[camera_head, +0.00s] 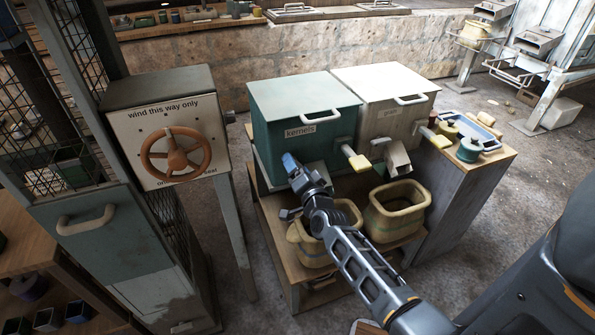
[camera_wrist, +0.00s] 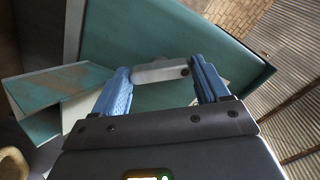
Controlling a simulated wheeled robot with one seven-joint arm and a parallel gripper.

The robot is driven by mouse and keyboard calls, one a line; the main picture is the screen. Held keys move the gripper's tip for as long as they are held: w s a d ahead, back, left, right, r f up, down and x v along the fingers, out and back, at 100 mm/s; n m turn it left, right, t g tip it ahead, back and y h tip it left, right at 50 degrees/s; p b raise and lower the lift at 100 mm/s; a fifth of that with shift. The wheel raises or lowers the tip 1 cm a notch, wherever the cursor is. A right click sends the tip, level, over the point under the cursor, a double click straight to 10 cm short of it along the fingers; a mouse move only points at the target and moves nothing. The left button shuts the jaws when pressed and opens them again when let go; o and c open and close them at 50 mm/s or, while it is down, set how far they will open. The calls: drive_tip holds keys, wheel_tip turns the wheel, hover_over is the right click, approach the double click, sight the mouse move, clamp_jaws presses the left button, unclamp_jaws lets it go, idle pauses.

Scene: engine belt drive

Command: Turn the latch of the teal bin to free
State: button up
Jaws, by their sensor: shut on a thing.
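The teal bin (camera_head: 285,110), labelled "kernels", stands on a wooden stand with its lid down. My gripper (camera_head: 291,163) is at its front, low on the left, below the label. In the wrist view my gripper (camera_wrist: 160,75) has its blue fingers on either side of a pale grey bar (camera_wrist: 160,70), apparently the bin's latch, close to a teal face. In the head view my gripper hides this bar. How far the latch is turned cannot be told. A yellow-tipped lever (camera_head: 356,158) sticks out from the bin's front, to the right of my gripper.
A white bin (camera_head: 375,85) with a metal chute (camera_head: 397,158) stands close on the right. Two yellowish tubs (camera_head: 400,208) sit below, one partly behind my arm. A box with an orange handwheel (camera_head: 175,153) stands to the left. Grey floor lies between.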

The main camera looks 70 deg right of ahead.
drive_tip(key=shift+m+b, duration=0.95)
drive_tip(key=shift+m, duration=2.75)
drive_tip(key=o, duration=1.1)
drive_tip(key=shift+c, duration=0.2)
drive_tip(key=v, duration=0.8)
drive_tip(key=shift+p, duration=0.35)
